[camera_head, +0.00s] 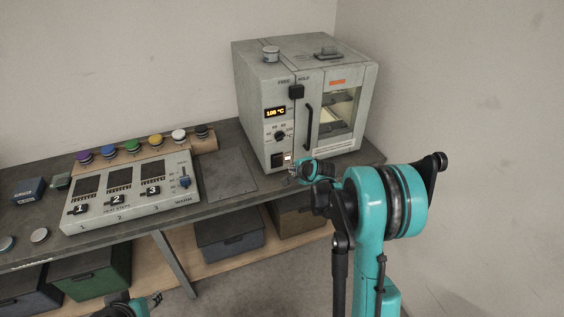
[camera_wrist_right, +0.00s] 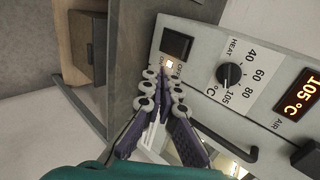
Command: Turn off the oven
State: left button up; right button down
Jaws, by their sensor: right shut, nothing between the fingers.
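The oven (camera_head: 251,110) is a grey box standing at the right end of the bench. Its display (camera_head: 275,113) is lit and also shows in the right wrist view (camera_wrist_right: 299,91), reading 105 °C. A black dial (camera_wrist_right: 229,75) with a heat scale sits beside it. Low on the panel are a black switch (camera_wrist_right: 177,43) and a small glowing lamp (camera_wrist_right: 171,64) with tiny lettering. My right gripper (camera_wrist_right: 163,76) is shut and empty, its tips close to the lamp; I cannot tell if they touch the panel. My left gripper (camera_head: 150,301) shows only partly at the bottom edge.
A control box (camera_head: 130,193) with numbered sliders stands left on the bench, before a wooden rack (camera_head: 201,145) of coloured knobs. A flat dark plate (camera_head: 217,179) lies between box and oven. A black door handle (camera_head: 308,127) projects from the oven. Bins sit below the bench.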

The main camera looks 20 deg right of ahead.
jog(key=b, duration=0.3)
send_near(279, 161)
jog(key=s+f+x, duration=0.1)
jog(key=x, duration=0.4)
jog(key=shift+w+r+b, duration=0.2)
jog(key=shift+w+b, duration=0.1)
jog(key=shift+w, duration=0.5)
